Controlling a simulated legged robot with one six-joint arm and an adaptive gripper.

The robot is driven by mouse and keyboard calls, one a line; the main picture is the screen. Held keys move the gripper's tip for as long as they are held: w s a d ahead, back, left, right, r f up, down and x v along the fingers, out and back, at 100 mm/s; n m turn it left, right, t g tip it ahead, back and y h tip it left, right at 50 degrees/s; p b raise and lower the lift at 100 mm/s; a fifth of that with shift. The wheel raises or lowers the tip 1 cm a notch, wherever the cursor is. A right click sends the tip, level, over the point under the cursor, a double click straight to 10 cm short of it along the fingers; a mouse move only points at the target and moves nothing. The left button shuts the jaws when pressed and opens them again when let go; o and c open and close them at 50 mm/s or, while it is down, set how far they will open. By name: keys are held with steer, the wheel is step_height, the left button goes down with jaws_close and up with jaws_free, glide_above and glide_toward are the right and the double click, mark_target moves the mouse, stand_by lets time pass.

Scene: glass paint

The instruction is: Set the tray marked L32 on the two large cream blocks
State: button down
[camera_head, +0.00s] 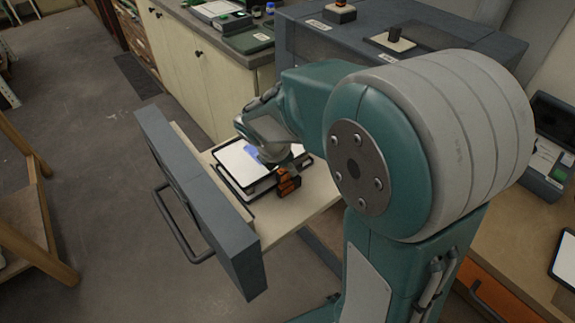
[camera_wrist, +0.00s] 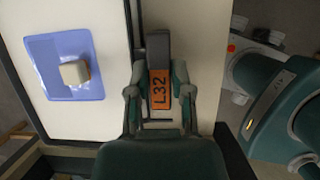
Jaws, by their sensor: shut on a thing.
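The tray marked L32 (camera_head: 234,160) is a white panel with a dark frame, lying over the pulled-out drawer. In the wrist view its white surface (camera_wrist: 112,40) carries a blue sheet (camera_wrist: 65,85) with a small cream block (camera_wrist: 75,72) on it. My gripper (camera_wrist: 160,85) is shut on the tray's dark handle, with the orange L32 label (camera_wrist: 160,98) between the fingers. In the head view my gripper (camera_head: 284,163) is at the tray's right side, partly covering it. I cannot pick out the two large cream blocks with certainty.
The grey drawer front (camera_head: 200,200) with its bar handle (camera_head: 177,228) stands open over the floor. A second dark frame edge shows just under the tray. A grey cabinet (camera_head: 440,35) and a cream cupboard (camera_head: 185,60) stand behind. A wooden frame (camera_head: 25,225) is at left.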

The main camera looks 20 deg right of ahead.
stand_by(0.3)
steer(key=shift+c, duration=2.2)
jaws_free()
steer(key=shift+r, duration=3.55)
